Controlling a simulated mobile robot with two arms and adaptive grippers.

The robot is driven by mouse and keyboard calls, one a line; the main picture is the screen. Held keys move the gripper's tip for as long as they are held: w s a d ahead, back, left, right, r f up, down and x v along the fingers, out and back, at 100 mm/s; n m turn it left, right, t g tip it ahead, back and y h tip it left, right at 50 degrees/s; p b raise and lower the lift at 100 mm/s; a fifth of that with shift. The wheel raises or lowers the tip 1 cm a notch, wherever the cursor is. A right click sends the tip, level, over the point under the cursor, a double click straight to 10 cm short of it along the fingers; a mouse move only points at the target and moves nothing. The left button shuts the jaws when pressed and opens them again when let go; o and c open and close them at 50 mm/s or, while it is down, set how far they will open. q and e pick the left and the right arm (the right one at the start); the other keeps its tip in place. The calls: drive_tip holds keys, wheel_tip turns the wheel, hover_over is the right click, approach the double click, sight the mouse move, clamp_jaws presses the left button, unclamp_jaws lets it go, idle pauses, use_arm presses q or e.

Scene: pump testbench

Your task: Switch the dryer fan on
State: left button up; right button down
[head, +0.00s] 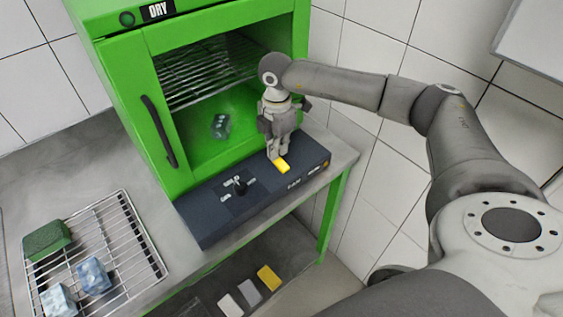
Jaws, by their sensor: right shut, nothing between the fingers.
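The green dryer cabinet (172,170) stands on the counter, with the label DRY on its top. A dark control panel (213,212) lies along its front. The panel has a black knob or lever (240,183) at its middle and a yellow rocker or button (282,166) near its right end. My right gripper (273,157) points down, shut and empty, with its fingertips right beside the yellow part. I cannot tell whether they touch it. The small lettering is too small to read. My left gripper is not in view.
A wire rack (130,225) at the lower left holds a green block (47,238) and bluish cubes (93,275). A dark cube (220,126) is inside the dryer below its wire shelf (205,70). White and yellow cards (268,278) lie below the counter. A tiled wall is at the right.

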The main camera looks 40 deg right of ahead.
sight(278, 160)
drive_tip(key=shift+f+b, duration=0.85)
drive_tip(key=shift+f, duration=0.4)
idle(0.8)
drive_tip(key=shift+r, duration=0.1)
drive_tip(key=shift+r+p, duration=2.5)
drive_tip(key=shift+r, duration=1.05)
drive_tip(key=shift+f, duration=0.1)
